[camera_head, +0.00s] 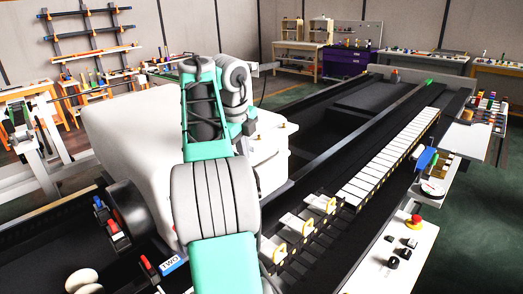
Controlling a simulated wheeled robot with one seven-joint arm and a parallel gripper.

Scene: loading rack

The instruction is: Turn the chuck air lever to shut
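A dark round chuck-like body (128,212) sits at the left, against the large white machine housing (125,135). Small red-and-blue handles (108,222) stand on its near side. Another red-tipped lever (149,267) is at the bottom, beside a blue label reading "TWO" (174,263). I cannot tell which of these is the chuck air lever, or its position. My teal and grey arm rises through the middle of the view. Its wrist end is in front of the white housing, well above and right of these levers. The gripper fingers cannot be made out there.
A long dark machine bed with a row of white blocks (395,155) runs to the back right. A panel with a red button (416,220) and black knobs is at the lower right, with a round gauge (432,188) behind it. Benches line the walls.

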